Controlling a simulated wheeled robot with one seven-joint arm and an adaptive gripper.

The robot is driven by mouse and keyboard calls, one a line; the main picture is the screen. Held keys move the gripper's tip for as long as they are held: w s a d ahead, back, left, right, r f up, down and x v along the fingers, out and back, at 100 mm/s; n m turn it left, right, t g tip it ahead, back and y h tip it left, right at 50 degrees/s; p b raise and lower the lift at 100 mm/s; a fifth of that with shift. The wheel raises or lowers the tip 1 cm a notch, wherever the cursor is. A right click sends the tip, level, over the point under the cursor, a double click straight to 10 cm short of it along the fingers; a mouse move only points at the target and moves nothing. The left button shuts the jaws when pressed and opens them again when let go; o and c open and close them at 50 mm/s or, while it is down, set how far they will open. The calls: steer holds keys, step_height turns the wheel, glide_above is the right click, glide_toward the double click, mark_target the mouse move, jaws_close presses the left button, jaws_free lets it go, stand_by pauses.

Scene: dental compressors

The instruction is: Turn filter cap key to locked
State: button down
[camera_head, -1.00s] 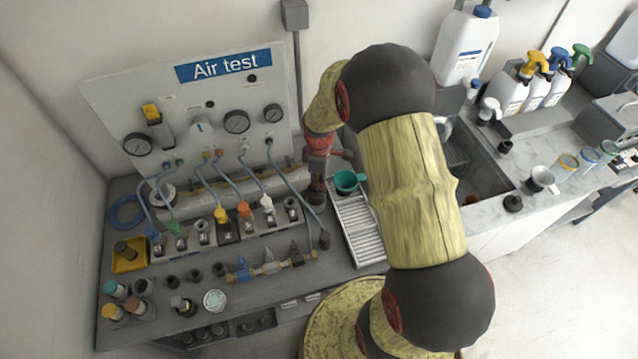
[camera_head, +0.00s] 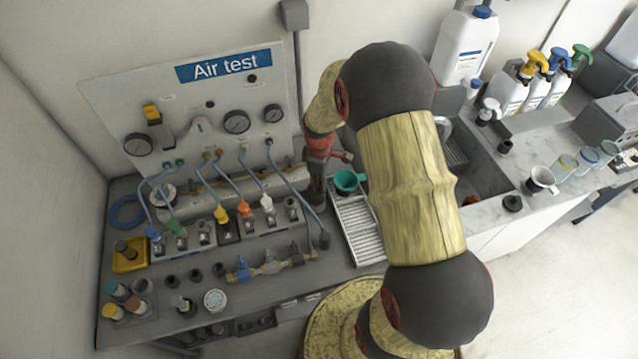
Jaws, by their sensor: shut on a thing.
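My gripper (camera_head: 315,190) points down beside the right end of a long pale horizontal cylinder (camera_head: 235,190), which lies at the foot of the "Air test" panel (camera_head: 195,110). Its fingers are dark and small in this view. It is shut at the place where the filter cap key seems to be. The key itself is hidden by the gripper and wrist, so I cannot see its angle or whether it stands at locked.
A green cup (camera_head: 347,181) and a slatted white tray (camera_head: 362,240) stand just right of my gripper. Blue hoses (camera_head: 288,190) run close on its left. A brass valve assembly (camera_head: 270,266) lies in front. The sink (camera_head: 480,175) is farther right.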

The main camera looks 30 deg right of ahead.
steer(key=m, duration=0.3)
steer(key=shift+s+a+m+p, duration=0.1)
steer(key=shift+a+m+p, duration=0.05)
steer(key=shift+m+p, duration=0.2)
steer(key=m, duration=0.4)
steer(key=shift+a+m+p, duration=0.2)
steer(key=shift+m+p, duration=0.05)
steer(key=shift+p, duration=0.05)
steer(key=m, duration=0.4)
steer(key=shift+a, duration=0.15)
steer(key=shift+a+m+p, duration=0.15)
steer(key=shift+m+p, duration=0.15)
steer(key=shift+m, duration=2)
steer(key=c, duration=2)
jaws_free()
steer(key=shift+c, duration=0.2)
steer(key=shift+o, duration=0.3)
